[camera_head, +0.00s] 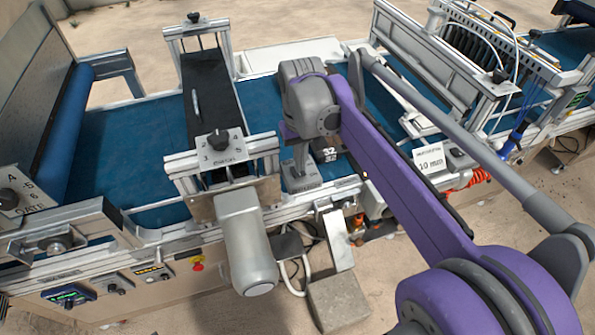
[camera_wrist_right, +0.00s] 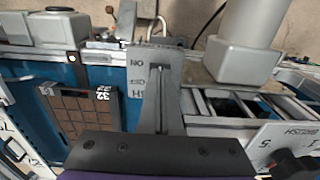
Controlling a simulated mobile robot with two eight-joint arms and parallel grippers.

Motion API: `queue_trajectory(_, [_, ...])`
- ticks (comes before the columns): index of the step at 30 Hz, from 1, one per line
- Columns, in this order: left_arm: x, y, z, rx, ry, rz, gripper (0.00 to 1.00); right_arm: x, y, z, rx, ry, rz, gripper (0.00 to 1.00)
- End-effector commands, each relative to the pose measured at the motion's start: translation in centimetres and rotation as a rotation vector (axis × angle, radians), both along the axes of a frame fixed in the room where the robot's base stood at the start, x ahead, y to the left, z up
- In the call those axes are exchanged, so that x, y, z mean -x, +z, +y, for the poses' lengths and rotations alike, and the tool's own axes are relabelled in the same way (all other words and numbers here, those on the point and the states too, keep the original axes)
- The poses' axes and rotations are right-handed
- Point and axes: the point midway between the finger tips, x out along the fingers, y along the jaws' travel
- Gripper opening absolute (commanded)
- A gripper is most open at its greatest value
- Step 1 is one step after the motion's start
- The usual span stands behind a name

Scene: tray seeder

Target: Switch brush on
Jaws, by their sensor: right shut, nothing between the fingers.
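A small grey switch plate (camera_wrist_right: 138,85) shows in the right wrist view, with lettering that looks upside down and reads partly as ON and OFF; the rest is hidden by my finger. In the head view the plate (camera_head: 312,183) lies on the machine's front rail. My right gripper (camera_wrist_right: 157,70) is shut and empty, its narrow fingertips over the plate. In the head view the right gripper (camera_head: 300,172) points down at it. I cannot tell whether it touches, and the switch's lever and position are hidden. My left gripper is not in view.
A grey cylindrical motor (camera_head: 245,245) and the roller unit's frame (camera_head: 215,150) stand left of the gripper. A dark celled tray marked 32 (camera_wrist_right: 85,112) lies on the blue belt (camera_head: 135,135). A control panel with knobs (camera_head: 115,287) is at lower left. A 10 mm sign (camera_head: 430,162) stands right.

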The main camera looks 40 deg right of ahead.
Motion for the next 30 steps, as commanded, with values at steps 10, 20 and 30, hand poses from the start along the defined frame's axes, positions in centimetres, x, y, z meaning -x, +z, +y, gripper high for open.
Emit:
queue_trajectory(10, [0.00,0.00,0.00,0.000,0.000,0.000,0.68,0.00,0.00,0.00,0.000,0.000,0.000,0.00])
queue_trajectory(20, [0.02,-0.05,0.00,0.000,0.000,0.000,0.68,0.00,-0.07,0.00,0.000,0.000,0.000,0.00])
queue_trajectory(30, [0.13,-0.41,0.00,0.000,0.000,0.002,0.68,0.01,-0.58,0.00,0.000,0.000,0.000,0.00])
